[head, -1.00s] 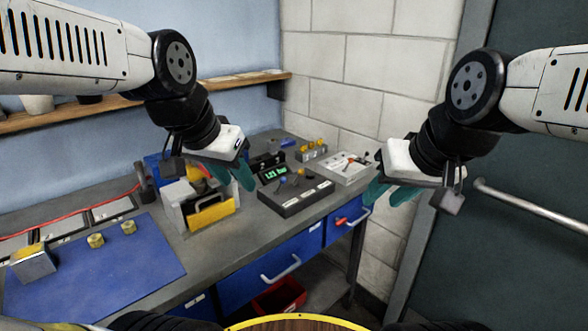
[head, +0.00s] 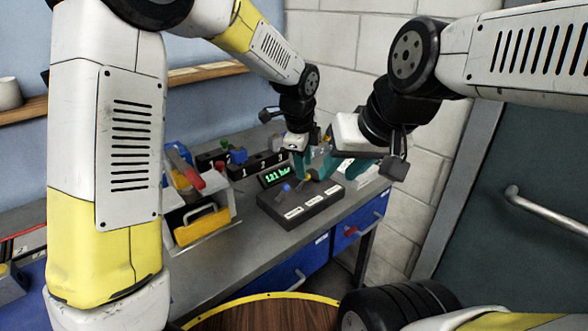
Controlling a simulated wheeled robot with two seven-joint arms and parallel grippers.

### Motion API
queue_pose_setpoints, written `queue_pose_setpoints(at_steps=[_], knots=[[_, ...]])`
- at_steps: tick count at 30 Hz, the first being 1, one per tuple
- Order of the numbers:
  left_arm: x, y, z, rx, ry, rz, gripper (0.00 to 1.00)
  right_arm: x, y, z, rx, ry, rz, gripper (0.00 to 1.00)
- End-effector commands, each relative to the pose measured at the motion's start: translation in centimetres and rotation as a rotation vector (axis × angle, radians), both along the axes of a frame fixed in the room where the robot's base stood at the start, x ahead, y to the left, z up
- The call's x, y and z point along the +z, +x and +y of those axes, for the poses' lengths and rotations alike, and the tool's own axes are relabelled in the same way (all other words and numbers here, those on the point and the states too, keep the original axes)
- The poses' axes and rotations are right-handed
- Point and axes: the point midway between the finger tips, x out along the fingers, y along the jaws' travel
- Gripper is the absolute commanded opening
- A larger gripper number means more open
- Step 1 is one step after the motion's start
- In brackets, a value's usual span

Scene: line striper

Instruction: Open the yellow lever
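A dark lever box (head: 300,208) with white labels along its front sits on the grey bench. A blue-knobbed lever (head: 286,187) stands at its left end. I cannot make out the yellow lever clearly; the area right of the blue lever is partly covered by my grippers. My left gripper (head: 303,174), with teal fingers, points down at the box's back edge, right of the blue lever; its finger gap is not clear. My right gripper (head: 341,172) is close beside it, over the box's right end, with its teal fingers apart and nothing seen between them.
A display (head: 275,175) with green digits stands behind the box. A caddy with a yellow front (head: 201,226) and tools stands to the left. A block with coloured knobs (head: 238,157) is at the back. Blue drawers (head: 357,227) are below; the wall is close behind.

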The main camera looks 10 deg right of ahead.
Motion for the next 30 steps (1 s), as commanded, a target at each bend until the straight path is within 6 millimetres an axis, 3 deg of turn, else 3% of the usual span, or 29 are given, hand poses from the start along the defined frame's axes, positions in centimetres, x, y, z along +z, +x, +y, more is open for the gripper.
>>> queue_pose_setpoints(at_steps=[10,22,23,28,30], knots=[[-5.2,1.3,-0.6,0.003,-0.001,0.003,0.38,0.0,0.0,0.0,0.0,0.0,0.0,0.36],[-6.2,1.6,-0.7,0.004,-0.003,0.001,0.38,0.0,0.0,0.0,0.0,0.0,0.0,0.36],[-6.2,1.6,-0.7,0.004,-0.003,0.001,0.36,0.0,0.0,0.0,0.0,0.0,0.0,0.36],[-6.1,1.6,-0.7,0.004,-0.003,0.001,0.03,0.0,0.0,0.0,0.0,0.0,0.0,0.36],[-6.1,1.6,-0.7,0.004,-0.003,0.001,0.0,0.0,0.0,0.0,0.0,0.0,0.0,0.36]])
